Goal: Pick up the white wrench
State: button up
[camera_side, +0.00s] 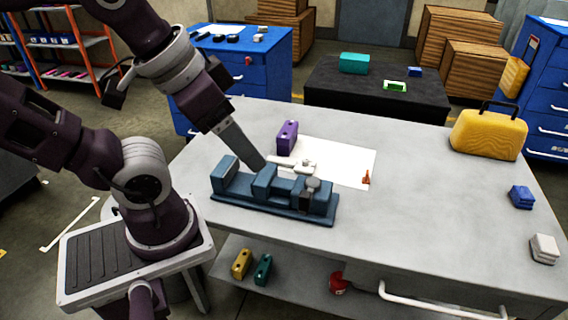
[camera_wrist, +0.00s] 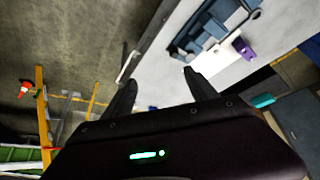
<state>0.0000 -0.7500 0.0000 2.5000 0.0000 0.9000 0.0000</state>
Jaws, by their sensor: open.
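A small white piece (camera_side: 293,164), which looks like the white wrench, lies behind the blue vise-like jig (camera_side: 237,188) at the near edge of a white sheet. Its left end and outline are hard to make out. My gripper (camera_side: 258,165) points down just left of it and above the jig's back side, seemingly apart from both. In the wrist view the fingers of my gripper (camera_wrist: 160,79) are spread with nothing between them. The jig (camera_wrist: 203,32) shows there at the upper right; I cannot clearly make out the wrench in that view.
A purple block (camera_side: 287,137) stands behind the white piece, and a small orange item (camera_side: 366,177) on the sheet's right. A yellow case (camera_side: 489,134), a blue block (camera_side: 521,197) and a white block (camera_side: 544,249) are on the right. The middle right of the table (camera_side: 430,215) is clear.

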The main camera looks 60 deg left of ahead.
jog(key=c, duration=0.7)
jog(key=w+a+m+g+y, duration=0.1)
jog(key=w+a, duration=0.2)
jog(key=w, duration=0.3)
jog(key=w+a+m+g, duration=0.1)
jog(key=w+a+m, duration=0.15)
jog(key=w, duration=0.35)
jog(key=m+g+h, duration=0.1)
jog(key=m+g, duration=0.3)
jog(key=m, duration=0.2)
send_over(284, 160)
jog(key=shift+n, duration=0.25)
jog(key=f, duration=2.5)
jog(key=shift+w+d+f, duration=0.2)
jog(key=shift+w+f, duration=0.05)
jog(key=f, duration=0.7)
jog(key=shift+s+a+f, duration=0.1)
jog(key=shift+s+a, duration=0.15)
